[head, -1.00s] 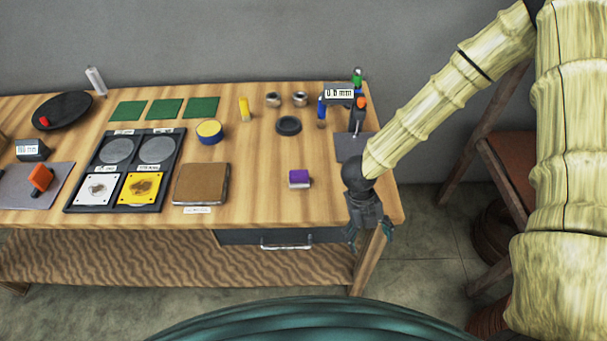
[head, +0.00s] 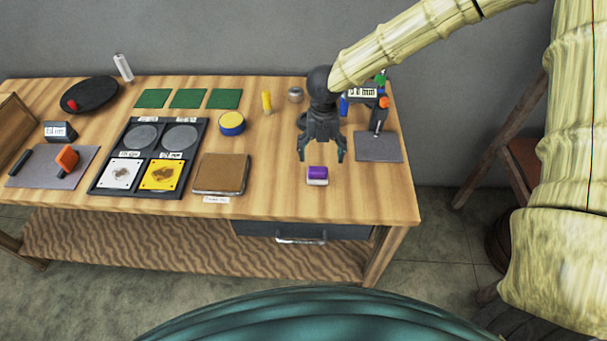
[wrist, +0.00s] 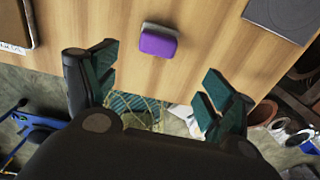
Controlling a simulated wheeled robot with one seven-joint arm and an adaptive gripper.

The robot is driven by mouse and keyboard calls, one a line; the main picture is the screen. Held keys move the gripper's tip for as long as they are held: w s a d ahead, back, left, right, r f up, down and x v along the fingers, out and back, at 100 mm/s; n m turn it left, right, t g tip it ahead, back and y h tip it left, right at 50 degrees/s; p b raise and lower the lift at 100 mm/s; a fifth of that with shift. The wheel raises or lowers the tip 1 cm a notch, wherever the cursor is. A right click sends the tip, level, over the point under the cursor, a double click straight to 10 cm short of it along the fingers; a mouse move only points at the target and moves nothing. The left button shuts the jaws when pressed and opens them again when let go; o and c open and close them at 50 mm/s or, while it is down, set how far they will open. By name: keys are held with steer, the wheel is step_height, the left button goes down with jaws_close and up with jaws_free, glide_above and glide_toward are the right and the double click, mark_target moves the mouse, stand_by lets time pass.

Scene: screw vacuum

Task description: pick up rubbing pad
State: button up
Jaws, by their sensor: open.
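The rubbing pad is most likely the small block (head: 317,175) with a purple top and a pale lower part, lying on the wooden table near its front edge. It also shows in the wrist view as a purple block (wrist: 158,42), beyond the fingertips and between their lines. My gripper (head: 321,158) is open and empty, above the table and just behind the block in the head view. The open fingers (wrist: 160,95) also show in the wrist view, apart from the block.
A brown book-like block (head: 220,174) lies to the left. A grey plate with a stand (head: 378,147) is to the right. A black tray with round and square plates (head: 125,183) is farther left. The table (head: 270,195) is clear around the purple block.

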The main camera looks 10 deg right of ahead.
mark_target(318, 169)
steer(key=shift+w+a+r, duration=0.1)
steer(key=shift+w+a, duration=0.15)
steer(key=shift+w, duration=0.1)
steer(key=shift+f, duration=0.3)
steer(key=shift+f+p, duration=0.75)
steer(key=shift+f, duration=1.55)
steer(key=shift+w+d+f+p, duration=0.1)
steer(key=shift+f+p, duration=0.55)
steer(key=shift+f, duration=0.65)
steer(key=shift+w+d+f+p, duration=0.1)
steer(key=shift+f+p, duration=0.55)
steer(key=shift+f, duration=0.65)
steer(key=c, duration=1.1)
